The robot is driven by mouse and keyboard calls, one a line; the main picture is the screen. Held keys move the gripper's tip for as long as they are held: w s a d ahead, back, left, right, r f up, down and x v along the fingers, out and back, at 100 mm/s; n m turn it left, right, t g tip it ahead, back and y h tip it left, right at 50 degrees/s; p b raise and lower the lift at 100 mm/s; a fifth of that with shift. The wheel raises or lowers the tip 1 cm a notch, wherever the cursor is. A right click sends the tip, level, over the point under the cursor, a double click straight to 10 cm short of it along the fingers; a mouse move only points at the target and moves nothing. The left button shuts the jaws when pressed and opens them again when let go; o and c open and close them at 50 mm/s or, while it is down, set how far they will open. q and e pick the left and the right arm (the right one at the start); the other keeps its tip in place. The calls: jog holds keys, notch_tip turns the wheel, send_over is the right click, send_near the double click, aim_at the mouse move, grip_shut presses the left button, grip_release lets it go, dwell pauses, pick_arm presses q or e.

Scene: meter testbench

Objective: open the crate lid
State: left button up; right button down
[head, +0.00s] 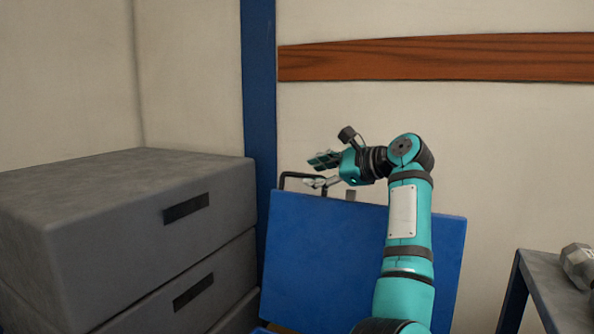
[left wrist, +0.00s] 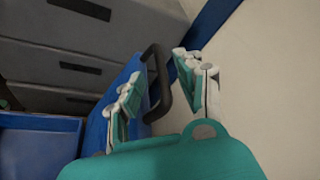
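The blue crate lid (head: 322,250) stands up roughly vertical in the head view, partly hidden behind my left arm. Its black handle (head: 300,176) sticks up from its top edge at the left. My left gripper (head: 317,173) is at the height of that handle, with its fingers apart. In the left wrist view the dark handle (left wrist: 162,83) appears between the spread fingers (left wrist: 158,95), with no visible grip on it. The open blue crate (left wrist: 42,124) shows at the lower left of that view. My right gripper is not in view.
Grey drawers (head: 130,230) stand at the left, close to the lid. A blue post (head: 258,90) and a pale wall (head: 430,120) with a wooden strip (head: 430,60) are behind. A grey table (head: 548,290) bearing a metal part (head: 579,264) is at the right.

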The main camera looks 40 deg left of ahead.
aim_at(299, 174)
pick_arm(q)
jog(key=p+x, duration=0.1)
jog(key=x, duration=0.4)
jog(key=shift+s+a+r+p, duration=0.1)
jog(key=shift+a+p, duration=0.2)
jog(key=shift+a, duration=0.05)
jog(key=shift+a+f, duration=0.25)
jog(key=shift+a, duration=0.15)
grip_shut()
